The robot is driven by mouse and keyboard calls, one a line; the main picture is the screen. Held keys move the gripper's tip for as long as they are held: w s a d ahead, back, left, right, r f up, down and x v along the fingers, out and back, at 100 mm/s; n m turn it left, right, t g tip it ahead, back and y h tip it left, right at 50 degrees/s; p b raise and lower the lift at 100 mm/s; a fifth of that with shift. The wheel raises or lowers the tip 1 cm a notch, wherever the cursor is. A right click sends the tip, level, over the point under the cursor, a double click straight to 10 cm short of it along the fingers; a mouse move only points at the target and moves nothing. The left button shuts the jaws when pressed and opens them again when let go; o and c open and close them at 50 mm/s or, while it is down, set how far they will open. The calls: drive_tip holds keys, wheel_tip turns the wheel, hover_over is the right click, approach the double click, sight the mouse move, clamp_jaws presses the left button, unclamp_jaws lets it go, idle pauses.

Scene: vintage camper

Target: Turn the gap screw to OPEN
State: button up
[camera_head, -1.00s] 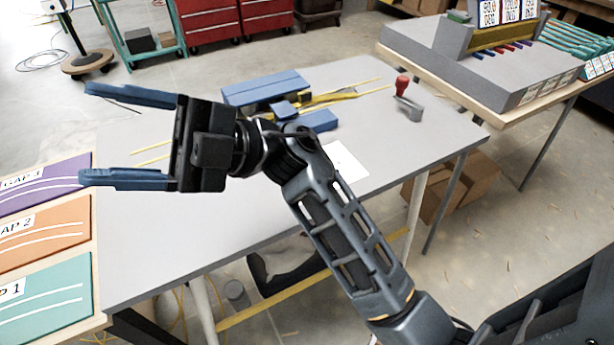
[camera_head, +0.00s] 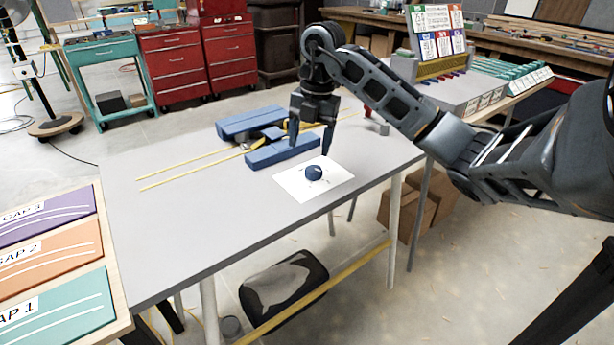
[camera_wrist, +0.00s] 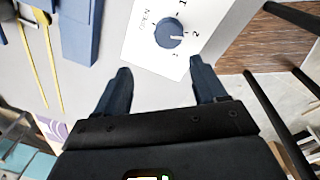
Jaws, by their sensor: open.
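The gap screw (camera_head: 314,173) is a round dark blue knob on a white card (camera_head: 335,188) near the table's front edge. In the wrist view the knob (camera_wrist: 168,34) has a white pointer line aimed toward the 2 mark. OPEN is printed on the card to the left of the knob, with the numbers to its right. My gripper (camera_head: 311,150) points down above the table, just behind the knob in the head view. Its blue fingers are apart and empty. In the wrist view the knob lies beyond the fingertips (camera_wrist: 160,70), not between them.
A blue two-bar fixture (camera_head: 262,133) stands behind the card, close to my fingers, with long yellow strips (camera_head: 185,170) beside it. A red-topped handle (camera_head: 368,110) is partly hidden behind my arm. The grey tabletop (camera_head: 200,225) is clear at front left.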

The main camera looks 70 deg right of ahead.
sight(314, 169)
drive_tip(key=shift+s+d+h, duration=0.3)
drive_tip(key=shift+s+d, duration=0.25)
drive_tip(key=shift+d, duration=0.05)
drive_tip(key=shift+s+f, duration=0.1)
drive_tip(key=shift+f, duration=0.05)
drive_tip(key=f, duration=0.7)
drive_tip(key=shift+w+f, duration=0.15)
drive_tip(key=shift+w, duration=0.1)
drive_tip(key=c, duration=1.1)
